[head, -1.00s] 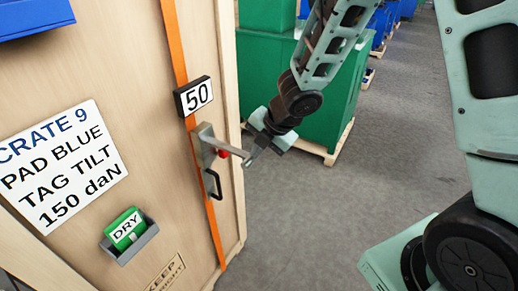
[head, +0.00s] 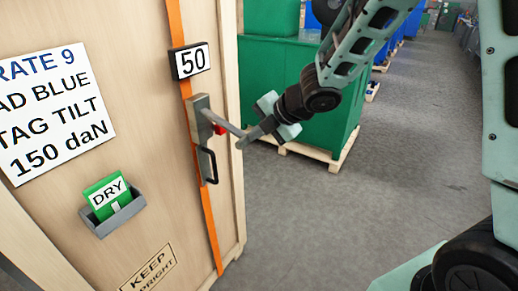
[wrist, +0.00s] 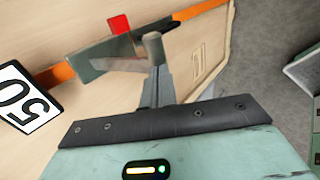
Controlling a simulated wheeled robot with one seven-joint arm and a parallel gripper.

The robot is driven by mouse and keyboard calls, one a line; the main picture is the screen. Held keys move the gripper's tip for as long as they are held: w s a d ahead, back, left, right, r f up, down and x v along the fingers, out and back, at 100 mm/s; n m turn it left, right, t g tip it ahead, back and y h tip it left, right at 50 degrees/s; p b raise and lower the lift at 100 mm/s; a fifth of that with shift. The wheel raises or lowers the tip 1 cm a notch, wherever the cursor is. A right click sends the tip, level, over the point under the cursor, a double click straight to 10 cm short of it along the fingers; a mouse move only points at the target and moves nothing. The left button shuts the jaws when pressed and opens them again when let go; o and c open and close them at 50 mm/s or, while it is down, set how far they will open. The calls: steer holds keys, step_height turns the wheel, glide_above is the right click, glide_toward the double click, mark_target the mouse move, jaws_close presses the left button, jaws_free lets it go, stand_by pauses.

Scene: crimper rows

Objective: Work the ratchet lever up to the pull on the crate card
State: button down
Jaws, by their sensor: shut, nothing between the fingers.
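The grey ratchet (head: 199,118) sits on the orange strap (head: 216,243) on the crate's side. Its lever (head: 226,125) sticks out to the right and slopes slightly down. A black display (head: 189,62) above it reads 50. The white crate card (head: 52,112) reads 150 daN, with its left edge cut off. My gripper (head: 246,141) is shut and empty, with its tips at the lever's outer end. In the wrist view the shut fingers (wrist: 159,88) are right by the lever's end (wrist: 153,46); I cannot tell whether they touch.
A red part (head: 220,129) and a black handle (head: 208,166) are by the ratchet. A green DRY card stands in a grey holder (head: 113,216) on the crate. A green box (head: 318,125) on a pallet stands behind my gripper.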

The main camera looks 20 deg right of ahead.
step_height(320, 180, down, 8)
steer(key=w+a+t+y+b, duration=0.1)
steer(key=w+t+y+b, duration=0.1)
steer(key=b, duration=2.1)
steer(key=t+y, duration=0.1)
steer(key=t, duration=0.1)
steer(key=shift+a+f+t, duration=0.25)
steer(key=shift+t, duration=0.05)
steer(key=shift+w+a+b, duration=0.1)
steer(key=shift+b, duration=0.5)
